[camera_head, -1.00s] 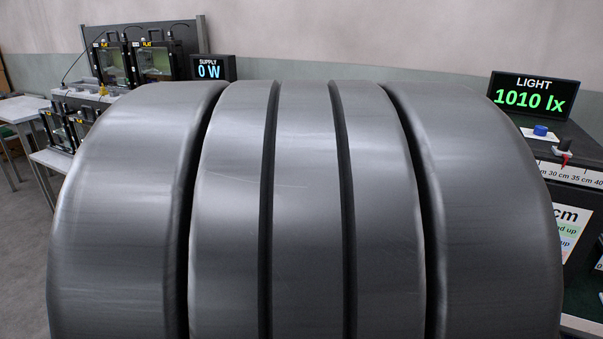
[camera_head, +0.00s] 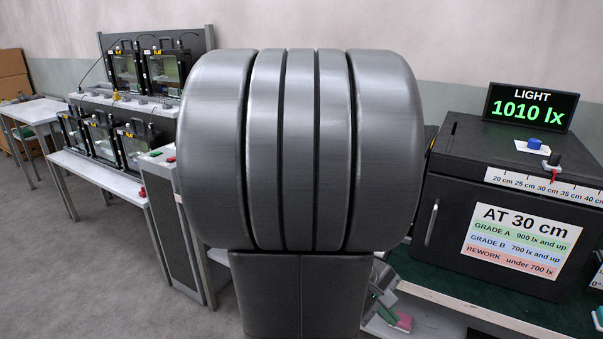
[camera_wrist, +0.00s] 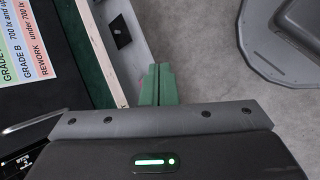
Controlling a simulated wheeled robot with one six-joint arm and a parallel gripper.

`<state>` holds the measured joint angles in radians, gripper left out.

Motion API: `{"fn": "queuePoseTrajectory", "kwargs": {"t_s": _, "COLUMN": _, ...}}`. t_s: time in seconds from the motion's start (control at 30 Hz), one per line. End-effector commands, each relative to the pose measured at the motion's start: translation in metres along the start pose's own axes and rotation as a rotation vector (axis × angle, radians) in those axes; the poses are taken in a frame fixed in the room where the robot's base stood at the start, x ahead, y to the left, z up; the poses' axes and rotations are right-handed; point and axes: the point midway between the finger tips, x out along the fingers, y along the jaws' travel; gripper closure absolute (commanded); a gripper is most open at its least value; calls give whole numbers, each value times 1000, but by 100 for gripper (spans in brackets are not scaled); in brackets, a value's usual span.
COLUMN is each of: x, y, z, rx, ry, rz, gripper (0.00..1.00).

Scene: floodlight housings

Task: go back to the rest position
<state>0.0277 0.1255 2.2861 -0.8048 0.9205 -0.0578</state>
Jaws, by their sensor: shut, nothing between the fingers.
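My gripper (camera_wrist: 158,84) shows in the wrist view as two green fingers pressed together with nothing between them. It points past the edge of a bench, with grey floor beyond and to its right. In the head view my own grey arm fills the middle and hides most of the gripper and what lies behind it.
A black light box (camera_head: 455,225) with a grade label (camera_head: 521,241) stands on the green-topped bench at right. A display (camera_head: 531,107) on it reads 1010 lx. At left, several housings sit on a two-level rack (camera_head: 115,177). A white table (camera_head: 35,110) stands farther left. Floor is clear at lower left.

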Motion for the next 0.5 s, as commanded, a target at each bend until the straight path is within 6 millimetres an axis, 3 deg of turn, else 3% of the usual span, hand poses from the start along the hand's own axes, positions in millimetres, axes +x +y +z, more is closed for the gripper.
{"fn": "queuePoseTrajectory", "kwargs": {"t_s": 0.2, "x": -17, "y": 20, "z": -20, "rx": 6, "ry": 27, "rz": 45, "gripper": 100}}
{"fn": "queuePoseTrajectory", "kwargs": {"t_s": 0.5, "x": -23, "y": 40, "z": -39, "rx": -44, "ry": 46, "rz": 108, "gripper": 100}}
